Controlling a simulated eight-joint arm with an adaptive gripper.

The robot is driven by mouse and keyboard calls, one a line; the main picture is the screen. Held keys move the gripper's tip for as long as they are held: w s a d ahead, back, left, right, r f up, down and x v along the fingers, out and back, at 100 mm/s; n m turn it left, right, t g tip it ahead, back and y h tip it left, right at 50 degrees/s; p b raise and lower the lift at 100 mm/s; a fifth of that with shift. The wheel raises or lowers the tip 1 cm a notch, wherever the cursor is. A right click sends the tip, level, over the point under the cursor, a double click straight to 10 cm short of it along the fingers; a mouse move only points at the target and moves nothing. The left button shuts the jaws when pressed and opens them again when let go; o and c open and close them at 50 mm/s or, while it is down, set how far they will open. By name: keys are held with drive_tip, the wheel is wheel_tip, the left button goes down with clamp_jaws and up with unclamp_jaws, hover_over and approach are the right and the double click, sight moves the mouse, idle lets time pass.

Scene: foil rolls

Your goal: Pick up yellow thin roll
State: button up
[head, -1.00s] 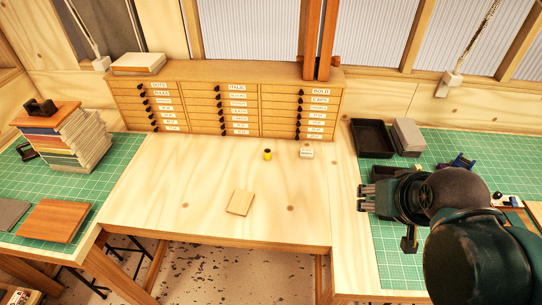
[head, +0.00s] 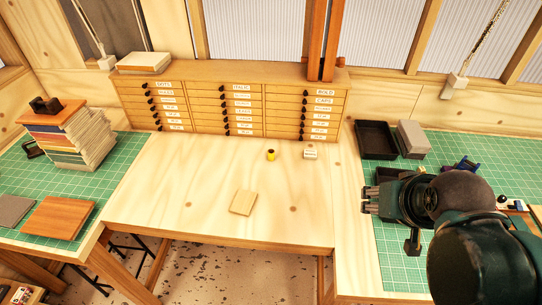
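The yellow thin roll (head: 271,155) is a small yellow cylinder with a dark top. It appears to stand upright on the pale wooden table (head: 180,190), in front of the drawer cabinet. My gripper (head: 367,201) is at the right side of the head view, to the right of and nearer than the roll, well apart from it. Its fingers point left. They are small and dark here, and I cannot tell how far apart they are. I see nothing held between them.
A small white box (head: 310,154) stands just right of the roll. A flat wooden block (head: 243,203) lies nearer. The drawer cabinet (head: 235,108) closes off the back. A black tray (head: 376,139) and grey block (head: 412,138) are at right, stacked books (head: 70,135) at left. The table's middle is mostly clear.

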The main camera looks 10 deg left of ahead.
drive_tip(key=shift+w, duration=0.1)
drive_tip(key=w+a+r+m+g, duration=0.1)
drive_tip(key=w+a+r+m, duration=0.15)
drive_tip(key=w, duration=0.45)
drive_tip(key=w+a+r+m+g, duration=0.1)
drive_tip(key=w+a+r+m, duration=0.15)
drive_tip(key=w, duration=0.45)
drive_tip(key=m+g+p, duration=0.2)
drive_tip(key=m+g, duration=0.3)
drive_tip(key=m, duration=0.4)
hover_over(271, 155)
drive_tip(key=w, duration=0.1)
wheel_tip(271, 155, down, 26)
drive_tip(key=shift+w+d+f, duration=0.1)
drive_tip(key=shift+w+f, duration=0.2)
drive_tip(key=shift+f, duration=0.4)
drive_tip(key=shift+f, duration=1.3)
